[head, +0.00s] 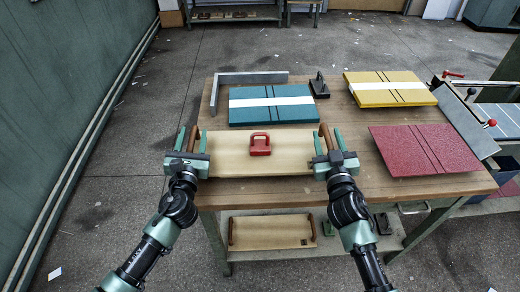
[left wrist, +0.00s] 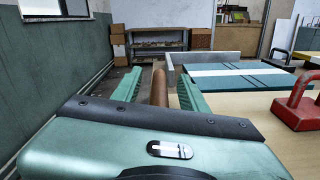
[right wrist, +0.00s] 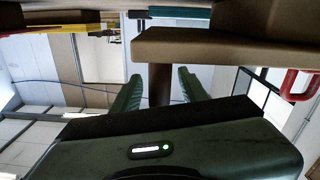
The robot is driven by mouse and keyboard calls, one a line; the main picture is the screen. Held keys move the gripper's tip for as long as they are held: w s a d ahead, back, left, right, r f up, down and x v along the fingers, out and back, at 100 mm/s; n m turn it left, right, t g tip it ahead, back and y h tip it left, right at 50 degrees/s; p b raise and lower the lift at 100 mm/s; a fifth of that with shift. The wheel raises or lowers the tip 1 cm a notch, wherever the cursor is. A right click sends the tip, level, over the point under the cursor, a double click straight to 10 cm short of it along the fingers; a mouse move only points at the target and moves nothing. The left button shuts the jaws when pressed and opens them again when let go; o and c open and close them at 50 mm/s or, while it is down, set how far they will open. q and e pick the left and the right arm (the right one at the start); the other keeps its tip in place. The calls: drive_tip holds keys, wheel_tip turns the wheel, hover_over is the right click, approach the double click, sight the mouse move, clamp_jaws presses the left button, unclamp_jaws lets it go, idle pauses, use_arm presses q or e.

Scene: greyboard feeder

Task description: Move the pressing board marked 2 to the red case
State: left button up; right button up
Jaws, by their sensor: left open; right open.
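A pale wooden pressing board (head: 225,160) lies along the table's front edge, with a brown bar handle at each end. I see no number on it. My left gripper (head: 192,139) is open with its fingers on either side of the left handle, which also shows in the left wrist view (left wrist: 160,88). My right gripper (head: 328,140) is open around the right handle, also in the right wrist view (right wrist: 158,84). A second handled board (head: 270,232) lies on the lower shelf; its small dark mark is unreadable. The red case (head: 425,150) lies flat at the table's right.
A red-handled block (head: 260,145) sits on the front board. A teal case (head: 270,112) and a yellow case (head: 390,95), each with a white band, lie behind. A grey angle bar (head: 250,78) and dark handled tool (head: 319,88) are at the back. A machine (head: 465,120) adjoins the right.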

use_arm(q)
clamp_jaws()
use_arm(e)
clamp_jaws()
idle(1.0)
use_arm(q)
drive_tip(key=shift+w+r, duration=0.1)
drive_tip(key=shift+r, duration=0.15)
use_arm(e)
drive_tip(key=shift+r, duration=0.25)
